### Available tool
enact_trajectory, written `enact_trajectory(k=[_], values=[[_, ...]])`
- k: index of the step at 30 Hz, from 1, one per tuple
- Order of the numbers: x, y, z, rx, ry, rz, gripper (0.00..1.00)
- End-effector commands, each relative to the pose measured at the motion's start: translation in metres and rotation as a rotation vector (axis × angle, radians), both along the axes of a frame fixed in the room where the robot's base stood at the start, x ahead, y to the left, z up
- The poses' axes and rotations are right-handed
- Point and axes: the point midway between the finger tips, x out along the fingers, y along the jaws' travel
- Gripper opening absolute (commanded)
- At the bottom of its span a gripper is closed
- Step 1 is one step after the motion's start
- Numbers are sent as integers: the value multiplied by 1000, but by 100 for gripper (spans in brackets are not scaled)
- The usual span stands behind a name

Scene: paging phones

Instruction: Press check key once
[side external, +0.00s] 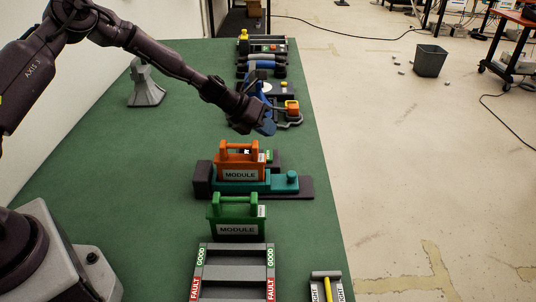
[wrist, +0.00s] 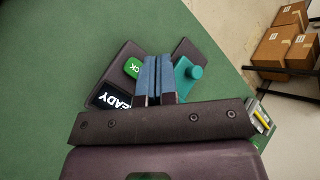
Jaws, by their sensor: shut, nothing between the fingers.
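The check key is a small green key (wrist: 133,67), its lettering partly visible as "CK", on a dark unit in the wrist view, left of my fingers. Beside it a dark display (wrist: 110,97) reads "READY", upside down. My gripper (wrist: 157,62) has its blue fingers together and empty, to the right of the key in this view. In the side external view my gripper (side external: 266,128) hangs above and behind the orange module (side external: 240,160), apart from it. That module sits in a teal and dark fixture (side external: 284,186). The key is mostly hidden there.
A green module (side external: 236,216) stands in front, before a rack (side external: 234,278) labelled GOOD and FAULT. An orange-topped device (side external: 292,107) and several other devices stand behind. A grey stand (side external: 146,90) is at the left. The green table (side external: 150,160) is clear at left.

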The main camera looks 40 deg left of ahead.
Motion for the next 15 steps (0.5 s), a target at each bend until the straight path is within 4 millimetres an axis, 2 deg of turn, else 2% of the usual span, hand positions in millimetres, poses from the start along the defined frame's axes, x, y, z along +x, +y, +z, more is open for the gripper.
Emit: enact_trajectory(k=[6, 15], values=[[0, 0, -27, -3, 1, 2, 0], [0, 0, -40, 0, -1, 1, 0]])
